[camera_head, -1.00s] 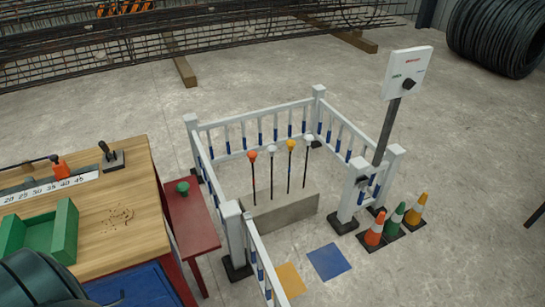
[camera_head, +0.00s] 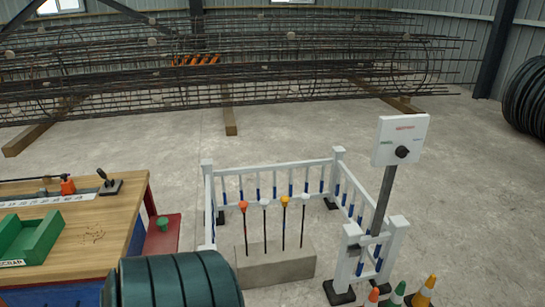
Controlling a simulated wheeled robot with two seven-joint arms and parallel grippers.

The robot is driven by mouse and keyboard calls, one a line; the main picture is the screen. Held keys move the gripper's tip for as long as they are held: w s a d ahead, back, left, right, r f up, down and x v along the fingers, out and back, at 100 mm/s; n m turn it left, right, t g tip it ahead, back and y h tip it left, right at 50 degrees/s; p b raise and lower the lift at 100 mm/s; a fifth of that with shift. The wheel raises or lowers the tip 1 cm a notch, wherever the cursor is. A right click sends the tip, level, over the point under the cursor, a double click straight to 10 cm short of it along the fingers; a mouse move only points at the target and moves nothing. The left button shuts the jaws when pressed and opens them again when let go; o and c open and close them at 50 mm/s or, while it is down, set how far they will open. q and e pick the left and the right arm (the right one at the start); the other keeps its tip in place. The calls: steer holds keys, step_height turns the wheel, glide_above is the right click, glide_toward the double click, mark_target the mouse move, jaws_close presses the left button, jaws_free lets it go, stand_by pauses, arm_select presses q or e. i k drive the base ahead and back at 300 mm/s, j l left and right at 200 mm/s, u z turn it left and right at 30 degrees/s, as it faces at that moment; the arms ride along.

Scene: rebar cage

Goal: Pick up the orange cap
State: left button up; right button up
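Several thin dark bars stand upright in a concrete block (camera_head: 275,266) inside a white railing. The leftmost bar carries an orange-red cap (camera_head: 243,205), which I take as the orange cap. A yellow-orange cap (camera_head: 285,200) sits on another bar to its right. White caps (camera_head: 264,203) top the other bars. Neither of my grippers is in view.
The white railing (camera_head: 275,167) surrounds the block at the back and sides. A control box (camera_head: 400,140) stands on a post at right, above several traffic cones (camera_head: 424,292). A wooden workbench (camera_head: 95,232) with a green tray (camera_head: 32,240) is at left. Open floor lies behind the railing.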

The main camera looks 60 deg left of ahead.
mark_target(243, 204)
steer(key=i+l+u, duration=0.1)
steer(key=i+u, duration=0.15)
steer(key=i, duration=0.15)
steer(key=i+l+u, duration=0.25)
steer(key=i+j+u, duration=0.15)
steer(key=i+u, duration=0.2)
steer(key=u, duration=0.15)
steer(key=i+u, duration=0.35)
steer(key=u, duration=0.15)
steer(key=i+u, duration=0.35)
steer(key=u, duration=0.15)
steer(key=i+j+u, duration=0.1)
steer(key=i+u, duration=0.75)
steer(key=i+l, duration=0.05)
